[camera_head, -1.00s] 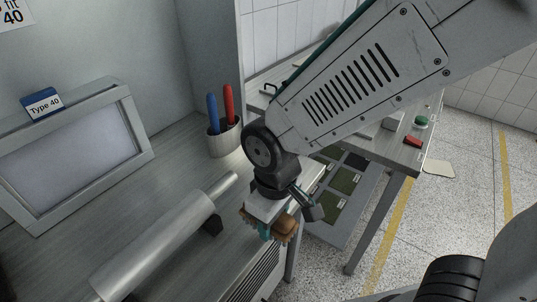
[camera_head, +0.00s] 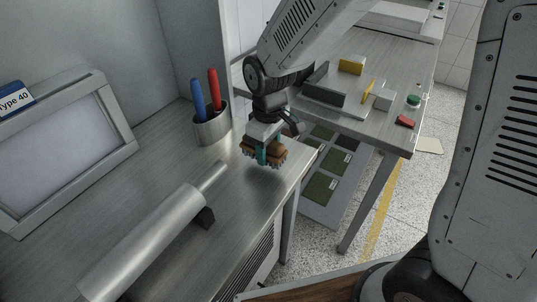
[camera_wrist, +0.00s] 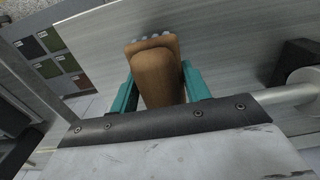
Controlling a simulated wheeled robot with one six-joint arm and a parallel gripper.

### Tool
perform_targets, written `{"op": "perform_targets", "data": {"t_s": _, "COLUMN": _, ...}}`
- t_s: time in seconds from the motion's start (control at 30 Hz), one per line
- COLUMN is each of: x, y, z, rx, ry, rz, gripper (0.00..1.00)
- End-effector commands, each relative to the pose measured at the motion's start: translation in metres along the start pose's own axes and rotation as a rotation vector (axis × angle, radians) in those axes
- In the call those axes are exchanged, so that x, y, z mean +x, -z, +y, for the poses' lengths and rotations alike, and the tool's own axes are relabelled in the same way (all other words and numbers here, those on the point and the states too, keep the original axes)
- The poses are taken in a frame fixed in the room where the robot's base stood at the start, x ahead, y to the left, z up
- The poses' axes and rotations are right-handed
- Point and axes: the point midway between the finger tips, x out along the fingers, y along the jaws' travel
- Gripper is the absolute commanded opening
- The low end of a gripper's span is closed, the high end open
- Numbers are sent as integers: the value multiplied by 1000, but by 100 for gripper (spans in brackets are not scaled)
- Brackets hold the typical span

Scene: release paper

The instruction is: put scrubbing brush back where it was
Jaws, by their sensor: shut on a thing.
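The scrubbing brush (camera_head: 279,153) has a brown wooden body with pale bristles at its edge. My gripper (camera_head: 262,157), with teal fingers, is shut on it. In the head view they are over the right end of the grey metal bench (camera_head: 235,205), bristles facing down. A dark shadow lies on the bench below, and the brush looks a little above the surface. In the wrist view the brush (camera_wrist: 156,75) sits between the two teal fingers, with the bench top behind it. The exact gap to the bench is hard to tell.
A metal roller (camera_head: 145,245) lies on the bench to the left. A metal cup (camera_head: 212,127) with a blue and a red pen stands behind it. A framed panel (camera_head: 50,150) stands at the far left. A second table (camera_head: 375,125) with small blocks is at the right.

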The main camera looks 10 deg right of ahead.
Motion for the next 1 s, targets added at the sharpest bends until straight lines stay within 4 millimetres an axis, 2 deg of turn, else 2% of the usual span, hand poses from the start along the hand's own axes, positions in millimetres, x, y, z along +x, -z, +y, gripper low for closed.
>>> {"op": "perform_targets", "data": {"t_s": 0.1, "x": 2, "y": 6, "z": 12, "rx": 3, "ry": 0, "rz": -1, "gripper": 18}}
{"op": "perform_targets", "data": {"t_s": 0.3, "x": 34, "y": 4, "z": 9, "rx": 1, "ry": 2, "rz": -3, "gripper": 18}}
{"op": "perform_targets", "data": {"t_s": 0.67, "x": 39, "y": 5, "z": 9, "rx": 1, "ry": 0, "rz": 0, "gripper": 18}}
{"op": "perform_targets", "data": {"t_s": 0.7, "x": 40, "y": 5, "z": 9, "rx": 0, "ry": 0, "rz": -1, "gripper": 50}}
{"op": "perform_targets", "data": {"t_s": 0.77, "x": 39, "y": 5, "z": 9, "rx": 1, "ry": 0, "rz": 0, "gripper": 66}}
{"op": "perform_targets", "data": {"t_s": 0.8, "x": 39, "y": 5, "z": 9, "rx": 1, "ry": 0, "rz": 0, "gripper": 69}}
{"op": "perform_targets", "data": {"t_s": 1.0, "x": 39, "y": 5, "z": 9, "rx": 0, "ry": 0, "rz": 0, "gripper": 69}}
